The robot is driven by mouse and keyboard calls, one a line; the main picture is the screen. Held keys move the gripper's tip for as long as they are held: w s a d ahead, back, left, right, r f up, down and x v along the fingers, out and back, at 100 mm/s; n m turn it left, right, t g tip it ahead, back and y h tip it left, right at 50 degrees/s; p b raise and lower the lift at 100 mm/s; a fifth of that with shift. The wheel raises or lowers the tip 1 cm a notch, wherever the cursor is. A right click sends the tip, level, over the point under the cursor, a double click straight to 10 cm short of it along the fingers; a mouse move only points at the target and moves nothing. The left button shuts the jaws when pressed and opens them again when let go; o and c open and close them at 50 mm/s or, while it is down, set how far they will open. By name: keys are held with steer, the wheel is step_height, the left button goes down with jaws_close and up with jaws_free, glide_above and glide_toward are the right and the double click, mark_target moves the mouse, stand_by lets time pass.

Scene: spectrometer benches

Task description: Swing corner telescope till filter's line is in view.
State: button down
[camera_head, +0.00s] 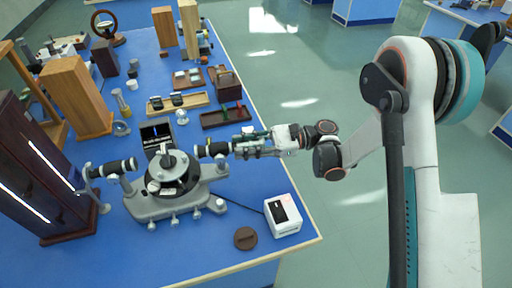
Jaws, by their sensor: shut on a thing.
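A grey spectrometer (160,208) stands near the bench's front right corner, with a round dark table on its middle. Its telescope (213,149), a dark tube, points right from the middle. My gripper (250,146) reaches in from the right and is shut on the telescope's outer end; the fingers partly hide that end. The collimator (112,168) points left on the opposite side. A small black display (157,137) stands behind the spectrometer with a bluish vertical mark and small text that I cannot read. Whether a filter sits on the spectrometer, I cannot tell.
A white box (282,215) with a dark face and a brown disc (245,238) lie near the right corner. A wooden rack (178,103) with dark pieces and a dark tray (226,115) stand behind. A tall dark cabinet (40,170) blocks the left.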

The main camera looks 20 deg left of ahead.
steer(key=c, duration=1.4)
jaws_free()
steer(key=v, duration=1.2)
steer(key=shift+w, duration=0.15)
steer(key=shift+r, duration=0.15)
